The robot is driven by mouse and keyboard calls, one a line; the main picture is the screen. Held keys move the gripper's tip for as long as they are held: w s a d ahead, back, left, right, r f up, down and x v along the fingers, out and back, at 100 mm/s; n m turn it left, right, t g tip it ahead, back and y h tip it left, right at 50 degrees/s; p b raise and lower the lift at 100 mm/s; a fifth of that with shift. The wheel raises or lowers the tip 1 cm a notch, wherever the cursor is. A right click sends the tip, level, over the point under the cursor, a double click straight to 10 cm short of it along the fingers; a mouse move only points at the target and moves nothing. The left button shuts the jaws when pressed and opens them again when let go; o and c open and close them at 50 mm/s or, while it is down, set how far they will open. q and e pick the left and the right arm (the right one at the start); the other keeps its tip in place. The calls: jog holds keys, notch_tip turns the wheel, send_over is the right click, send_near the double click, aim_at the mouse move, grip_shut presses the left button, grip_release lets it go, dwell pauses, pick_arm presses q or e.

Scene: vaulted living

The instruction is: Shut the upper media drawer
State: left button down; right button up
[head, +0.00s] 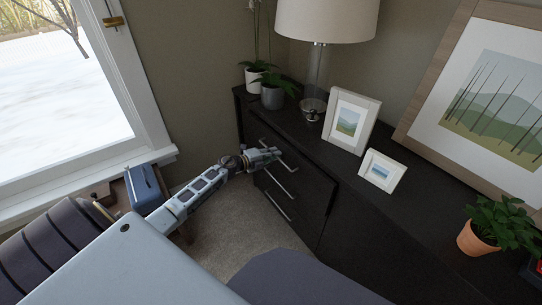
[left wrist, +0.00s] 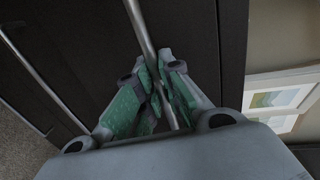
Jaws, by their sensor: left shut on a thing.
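The upper media drawer (head: 304,165) is a dark front in the black cabinet below the window-side end of its top. Its slim metal bar handle (left wrist: 143,27) runs between the fingers of my left gripper (left wrist: 163,100) in the left wrist view. In the head view the left gripper (head: 272,155) is at this handle, shut on it, and hides part of the bar. How far the drawer stands out from the cabinet is hard to tell. A lower bar handle (left wrist: 30,70) shows to the left in the left wrist view. My right gripper is not in view.
The cabinet top (head: 340,180) carries a lamp (head: 318,70), potted plants (head: 272,95), small frames (head: 350,120) and a terracotta pot (head: 478,238). Carpet (head: 225,220) lies clear before the drawers. A blue object (head: 146,185) stands under the window.

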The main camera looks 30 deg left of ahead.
pick_arm(q)
jog(key=shift+w+d+r, duration=0.1)
jog(key=shift+w+d, duration=0.1)
jog(key=shift+w, duration=0.4)
jog(key=shift+w+d, duration=0.2)
jog(key=shift+w, duration=0.35)
jog(key=c, duration=1.8)
grip_release()
jog(key=shift+w+d, duration=0.1)
jog(key=shift+c, duration=0.2)
jog(key=v, duration=1.2)
